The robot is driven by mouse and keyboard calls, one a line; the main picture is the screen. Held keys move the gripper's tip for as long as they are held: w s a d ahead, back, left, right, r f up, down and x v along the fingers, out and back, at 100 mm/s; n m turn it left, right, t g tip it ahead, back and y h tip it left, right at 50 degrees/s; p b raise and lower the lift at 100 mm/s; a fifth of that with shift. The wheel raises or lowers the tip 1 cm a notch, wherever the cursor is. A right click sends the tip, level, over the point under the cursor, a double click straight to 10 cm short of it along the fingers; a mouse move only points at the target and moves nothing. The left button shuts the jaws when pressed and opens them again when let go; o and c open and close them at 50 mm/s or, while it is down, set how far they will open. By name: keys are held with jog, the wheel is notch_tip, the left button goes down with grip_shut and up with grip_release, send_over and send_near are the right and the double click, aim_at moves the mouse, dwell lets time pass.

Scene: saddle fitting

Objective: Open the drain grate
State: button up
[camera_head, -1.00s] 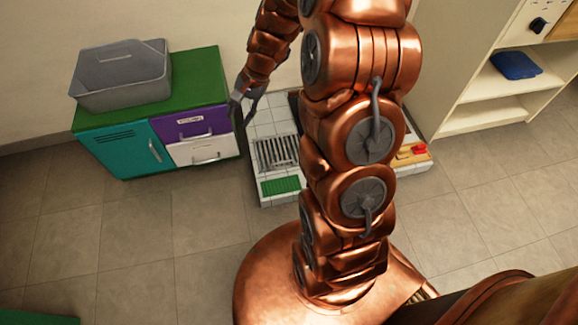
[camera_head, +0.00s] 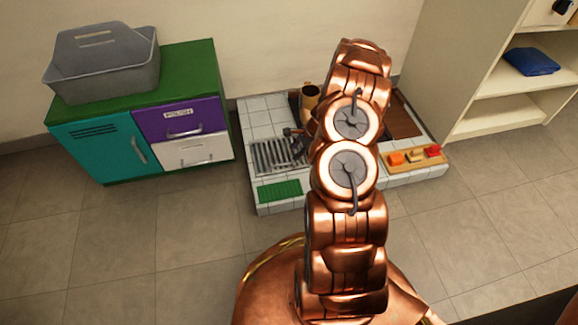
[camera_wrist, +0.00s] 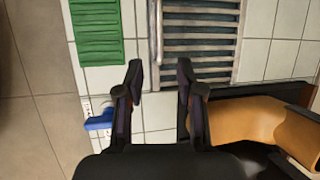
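The drain grate (camera_head: 270,157) is a grey slatted metal panel set in the white tiled platform. It lies flat, level with the tiles as far as I can tell. In the wrist view the grate (camera_wrist: 200,42) is at the top centre, with a pale upright bar (camera_wrist: 158,30) along its left edge. My gripper (camera_wrist: 160,78) is open and empty, its two fingertips apart just below the grate's lower left corner in that picture. In the head view my gripper (camera_head: 296,140) is at the grate's right side, partly hidden by my arm. Contact cannot be told.
A green ribbed mat (camera_head: 280,190) lies on the tiled platform (camera_head: 262,118). A tan object (camera_wrist: 250,125) and a small blue item (camera_wrist: 100,121) show in the wrist view. A board with orange and red blocks (camera_head: 412,158) is right. A cabinet (camera_head: 100,150) and shelf (camera_head: 505,82) flank the platform.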

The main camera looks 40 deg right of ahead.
aim_at(287, 164)
jog(key=b+x, duration=0.1)
jog(key=x, duration=0.3)
jog(key=b+x, duration=0.1)
jog(key=x, duration=0.1)
jog(key=shift+s+d+f+b, duration=0.15)
jog(key=shift+s+f+b, duration=0.05)
jog(key=shift+f+b, duration=0.2)
jog(key=shift+b+x, duration=0.3)
jog(key=shift+x, duration=0.5)
jog(key=shift+w, duration=0.15)
jog(key=shift+c, duration=0.3)
grip_shut()
